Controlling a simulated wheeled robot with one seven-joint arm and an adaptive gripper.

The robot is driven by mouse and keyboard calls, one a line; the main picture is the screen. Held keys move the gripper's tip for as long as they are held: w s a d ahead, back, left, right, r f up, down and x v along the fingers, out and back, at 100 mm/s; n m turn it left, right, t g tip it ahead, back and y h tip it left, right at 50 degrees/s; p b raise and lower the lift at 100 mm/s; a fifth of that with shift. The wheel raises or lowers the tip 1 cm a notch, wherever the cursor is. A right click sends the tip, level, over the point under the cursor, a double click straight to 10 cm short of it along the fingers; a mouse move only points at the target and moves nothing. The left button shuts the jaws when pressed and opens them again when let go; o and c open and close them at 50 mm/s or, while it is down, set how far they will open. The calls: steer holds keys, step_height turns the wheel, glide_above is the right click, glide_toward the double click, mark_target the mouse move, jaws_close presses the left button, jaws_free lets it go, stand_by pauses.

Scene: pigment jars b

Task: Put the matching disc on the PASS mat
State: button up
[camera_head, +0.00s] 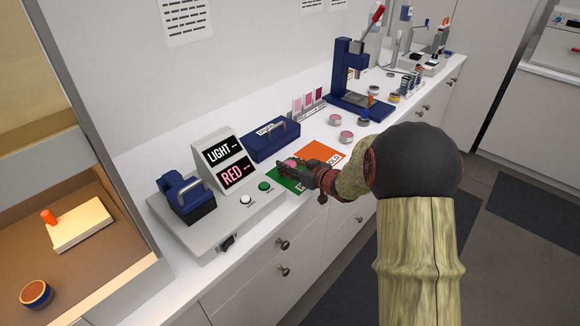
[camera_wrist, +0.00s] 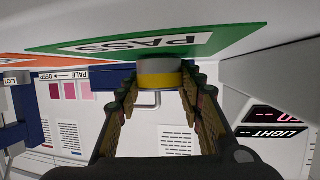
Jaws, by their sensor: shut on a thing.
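My gripper (camera_head: 284,168) is shut on a small round disc (camera_wrist: 159,74), which shows a grey band and a yellow band between the fingers in the wrist view. In the head view only a pink patch of it shows by the fingers. The green PASS mat (camera_wrist: 120,44) lies right beside the disc in the wrist view, which looks turned over. In the head view the mat (camera_head: 284,184) is under my gripper and partly covered by it. I cannot tell whether the disc touches the mat.
An orange HOLD mat (camera_head: 322,151) adjoins it. A tester (camera_head: 222,205) reads LIGHT and RED, with a blue box (camera_head: 272,140) behind. Two pink-topped discs (camera_head: 346,137) (camera_head: 335,120) stand toward a blue press (camera_head: 350,75). Pink sample cards (camera_head: 308,101) stand against the wall.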

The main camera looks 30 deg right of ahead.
steer(key=shift+f, duration=0.1)
steer(key=o, duration=1.2)
steer(key=shift+c, duration=0.2)
steer(key=shift+o, duration=0.3)
